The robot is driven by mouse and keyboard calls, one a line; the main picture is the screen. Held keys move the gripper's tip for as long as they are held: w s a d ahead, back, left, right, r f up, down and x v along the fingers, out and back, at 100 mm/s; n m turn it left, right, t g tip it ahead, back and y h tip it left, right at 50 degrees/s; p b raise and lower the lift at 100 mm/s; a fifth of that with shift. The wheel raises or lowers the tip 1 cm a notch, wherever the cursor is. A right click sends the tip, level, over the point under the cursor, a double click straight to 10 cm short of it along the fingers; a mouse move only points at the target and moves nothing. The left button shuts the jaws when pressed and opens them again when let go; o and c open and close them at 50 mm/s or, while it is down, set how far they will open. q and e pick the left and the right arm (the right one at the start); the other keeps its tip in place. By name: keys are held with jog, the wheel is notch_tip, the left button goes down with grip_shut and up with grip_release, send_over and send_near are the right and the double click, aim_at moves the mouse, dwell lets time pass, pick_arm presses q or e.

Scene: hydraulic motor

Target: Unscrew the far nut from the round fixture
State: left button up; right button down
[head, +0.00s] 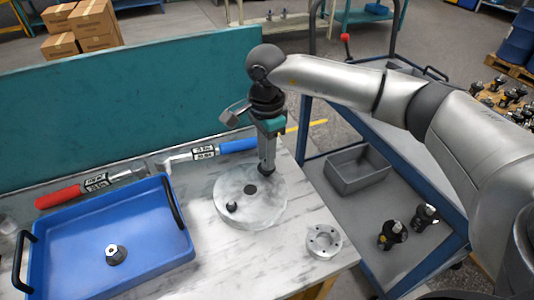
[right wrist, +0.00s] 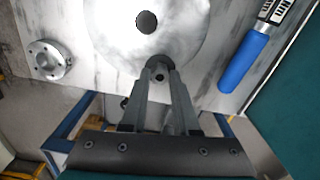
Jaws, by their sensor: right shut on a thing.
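The round fixture (head: 240,212) is a pale disc on the marble-patterned table, with a dark hole (head: 250,189) in its middle. A dark nut (head: 231,206) stands on its near side. My right gripper (head: 267,170) points down at the fixture's far right edge. In the right wrist view its fingers (right wrist: 158,78) are shut on the far nut (right wrist: 160,72), which sits at the disc's rim. Fingers partly hide this nut, and I cannot tell whether it is still threaded. My left gripper is not in view.
A blue tray (head: 60,238) with a nut (head: 115,254) in it stands on the left. Red and blue-handled torque wrenches (head: 205,153) lie behind it. A metal flange (head: 324,241) sits at right. A blue cart (head: 400,262) adjoins the table.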

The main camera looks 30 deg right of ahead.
jog(key=c, duration=0.9)
grip_release()
jog(key=shift+d+n, duration=0.1)
jog(key=shift+n, duration=0.2)
jog(key=shift+f, duration=0.1)
jog(key=shift+f, duration=0.1)
jog(key=shift+m, duration=0.6)
jog(key=shift+c, duration=0.5)
grip_shut()
